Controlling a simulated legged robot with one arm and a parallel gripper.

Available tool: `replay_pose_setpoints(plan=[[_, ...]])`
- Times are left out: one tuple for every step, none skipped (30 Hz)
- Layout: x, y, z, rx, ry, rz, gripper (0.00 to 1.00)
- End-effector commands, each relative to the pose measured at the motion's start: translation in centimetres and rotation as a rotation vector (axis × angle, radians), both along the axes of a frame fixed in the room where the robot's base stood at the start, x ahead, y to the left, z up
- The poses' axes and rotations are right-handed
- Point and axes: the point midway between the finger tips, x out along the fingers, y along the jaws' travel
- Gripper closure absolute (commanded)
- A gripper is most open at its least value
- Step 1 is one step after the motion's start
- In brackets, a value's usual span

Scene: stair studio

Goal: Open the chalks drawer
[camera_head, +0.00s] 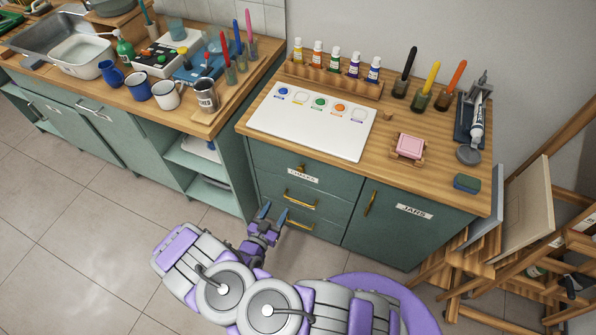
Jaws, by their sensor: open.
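A dark green cabinet with a wooden top holds a stack of drawers on its left side. The top drawer (327,186) carries a white label (303,175) that seems to read "CHALKS", with a small brass handle (301,167) just above it. This drawer looks shut. A lower drawer has a brass bar handle (301,200), and another handle (299,225) shows below that. My gripper (273,214) is open and empty, in front of the lower drawers at their left side, lower than the top drawer's handle. Whether it touches the cabinet front I cannot tell.
A door labelled "JARS" (414,212) with a vertical handle (370,203) is right of the drawers. Wooden easels (540,230) crowd the right. A sink counter (200,120) with open shelves stands left. Tiled floor (85,225) is clear at lower left.

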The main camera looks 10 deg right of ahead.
Motion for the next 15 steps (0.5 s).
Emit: replay_pose_setpoints(plan=[[-0.2, -0.4, 0.2, -0.032, -0.024, 0.005, 0.43], [-0.4, -0.5, 0.4, -0.044, -0.036, 0.006, 0.43], [-0.5, -0.8, 0.5, -0.059, -0.047, 0.006, 0.43], [-0.5, -0.9, 0.6, -0.067, -0.054, 0.007, 0.43], [-0.5, -1.0, 0.7, -0.072, -0.059, 0.007, 0.43], [-0.4, -1.2, 0.8, -0.078, -0.063, 0.008, 0.43], [-0.3, -1.3, 0.8, -0.079, -0.065, 0.007, 0.43], [-0.2, -1.4, 0.8, -0.080, -0.065, 0.006, 0.43], [0.1, -1.6, 0.9, -0.080, -0.065, 0.006, 0.43], [0.3, -1.8, 0.9, -0.079, -0.065, 0.006, 0.43], [0.6, -2.0, 0.9, -0.078, -0.064, 0.005, 0.43], [1.0, -2.4, 0.9, -0.078, -0.064, 0.004, 0.43], [1.4, -2.6, 0.9, -0.077, -0.065, 0.004, 0.43], [1.8, -3.0, 0.9, -0.077, -0.065, 0.003, 0.43], [2.3, -3.3, 0.8, -0.077, -0.064, 0.003, 0.43]])
